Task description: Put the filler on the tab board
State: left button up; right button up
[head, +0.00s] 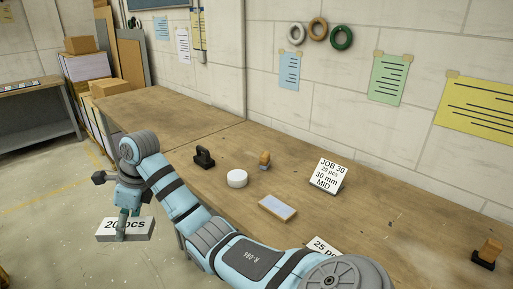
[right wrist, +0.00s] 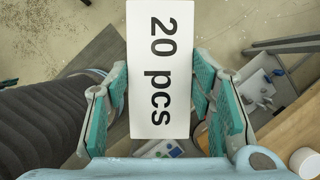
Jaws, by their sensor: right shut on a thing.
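A flat grey block with a white top marked "20 pcs" (head: 143,231) is at the lower left of the head view, off the bench and above the floor. The same block (right wrist: 162,70) lies between the finger pads in the right wrist view. My right gripper (head: 122,232) is shut on it. A similar block marked "25 pcs" (head: 322,246) lies at the bench's front, partly hidden by my arm. I cannot tell which thing is the tab board. My left gripper is not in view.
The wooden bench (head: 225,115) holds a black-handled tool (head: 204,157), a white round puck (head: 237,179), a wooden-knobbed stamp (head: 264,160), a pale blue-topped block (head: 277,208) and a "JOB 30" card (head: 328,176). Another knobbed tool (head: 487,254) stands far right. The bench's far left is clear.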

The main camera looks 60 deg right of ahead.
aim_at(277, 206)
jog(key=z, duration=0.45)
jog(key=i, duration=0.85)
jog(key=z, duration=0.95)
jog(key=i, duration=0.25)
jog(key=z, duration=0.25)
